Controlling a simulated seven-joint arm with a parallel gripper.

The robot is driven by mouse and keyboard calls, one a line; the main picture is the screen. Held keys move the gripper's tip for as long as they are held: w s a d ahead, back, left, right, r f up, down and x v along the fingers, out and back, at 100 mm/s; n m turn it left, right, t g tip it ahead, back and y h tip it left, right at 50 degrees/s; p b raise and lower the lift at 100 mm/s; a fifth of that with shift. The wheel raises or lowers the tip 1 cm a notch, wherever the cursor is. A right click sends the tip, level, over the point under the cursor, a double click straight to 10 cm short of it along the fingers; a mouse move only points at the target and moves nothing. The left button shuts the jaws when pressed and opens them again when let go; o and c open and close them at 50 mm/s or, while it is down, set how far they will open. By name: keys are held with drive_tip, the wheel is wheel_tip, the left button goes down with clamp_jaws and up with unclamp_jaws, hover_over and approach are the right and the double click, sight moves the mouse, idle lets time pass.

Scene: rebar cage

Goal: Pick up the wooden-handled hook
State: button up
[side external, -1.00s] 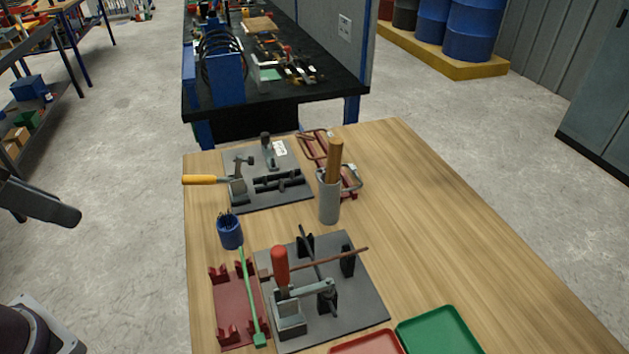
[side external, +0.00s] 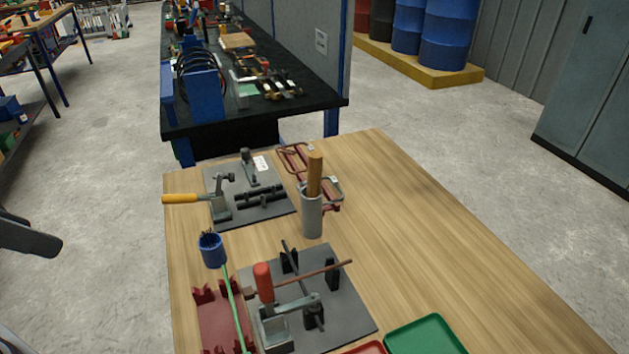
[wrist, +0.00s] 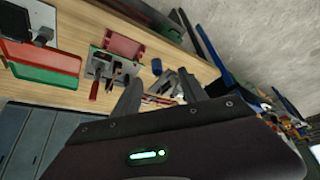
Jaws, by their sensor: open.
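The wooden-handled hook stands upright in a grey cylindrical holder (side external: 312,216) on the wooden table. Its brown wooden handle (side external: 315,174) sticks up from the holder, and its lower part is hidden inside. My gripper (wrist: 160,78) shows in the wrist view with its two dark fingers spread apart and nothing between them. It is well above and away from the table. I cannot make out the hook clearly in the wrist view. In the side view, only a dark part of my arm shows at the left edge, off the table.
Behind the holder lie red clamp-like frames (side external: 295,160). A grey plate with a yellow-handled clamp (side external: 180,199) is to its left. In front are a red-handled clamp (side external: 263,283) on a plate, a blue cup (side external: 212,250) and a green tray (side external: 427,336). The table right of the holder is clear.

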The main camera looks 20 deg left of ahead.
drive_tip(key=w+d+r+m, duration=0.2)
drive_tip(key=w+r, duration=0.2)
drive_tip(key=w, duration=0.4)
drive_tip(key=m+g+h, duration=0.2)
drive_tip(key=m, duration=0.3)
hover_over(315, 173)
drive_tip(key=s+a, duration=0.1)
wheel_tip(315, 173, down, 11)
drive_tip(key=shift+s+a+f, duration=0.1)
drive_tip(key=shift+s, duration=0.05)
drive_tip(key=x, duration=0.7)
drive_tip(key=shift+w+a, duration=0.2)
drive_tip(key=shift+a, duration=0.1)
clamp_jaws()
